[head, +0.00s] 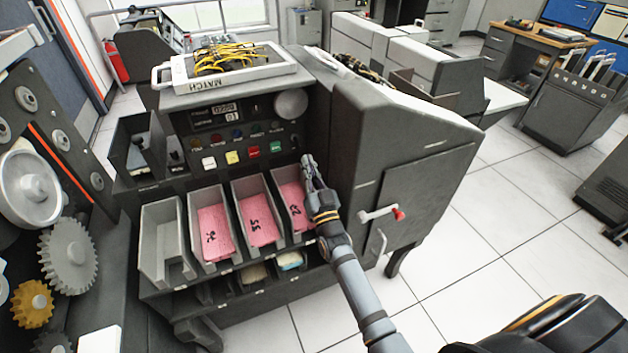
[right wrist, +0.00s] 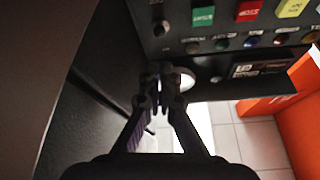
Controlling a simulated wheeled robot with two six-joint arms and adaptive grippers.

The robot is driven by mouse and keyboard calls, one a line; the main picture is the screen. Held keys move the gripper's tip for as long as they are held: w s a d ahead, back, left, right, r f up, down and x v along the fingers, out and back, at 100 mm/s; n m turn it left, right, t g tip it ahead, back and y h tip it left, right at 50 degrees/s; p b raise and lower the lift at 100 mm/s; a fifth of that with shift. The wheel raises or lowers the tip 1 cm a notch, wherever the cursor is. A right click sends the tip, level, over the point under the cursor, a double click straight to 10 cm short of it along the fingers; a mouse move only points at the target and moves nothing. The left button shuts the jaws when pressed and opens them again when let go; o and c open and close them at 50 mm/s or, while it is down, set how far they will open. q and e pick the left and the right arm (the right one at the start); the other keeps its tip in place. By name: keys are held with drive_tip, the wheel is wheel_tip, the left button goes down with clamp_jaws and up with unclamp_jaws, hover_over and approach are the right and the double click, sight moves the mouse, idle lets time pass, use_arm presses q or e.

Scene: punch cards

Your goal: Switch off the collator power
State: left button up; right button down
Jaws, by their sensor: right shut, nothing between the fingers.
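The collator (head: 345,115) is a dark grey machine with a sloping front panel. The panel carries white, yellow, red and green (head: 276,147) square buttons, small coloured lamps and a counter display (head: 222,112). A small dark switch-like part (head: 294,144) sits right of the green button; a small round-ended part beside the green button (right wrist: 203,16) also shows in the right wrist view (right wrist: 161,28). My right gripper (head: 307,161) is shut and empty, just below and right of that part. Its fingertips (right wrist: 160,78) appear close to the panel; contact cannot be told. My left gripper is not in view.
Below the panel are card pockets, one empty (head: 163,232) and several with pink cards (head: 213,233). A crank with a red knob (head: 397,214) sticks out on the right side. A tray of yellow cables (head: 172,74) lies on top. Tiled floor (head: 500,230) is open at right.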

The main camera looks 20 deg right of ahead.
drive_tip(key=v, duration=0.6)
drive_tip(key=shift+s, duration=0.35)
drive_tip(key=shift+f, duration=0.15)
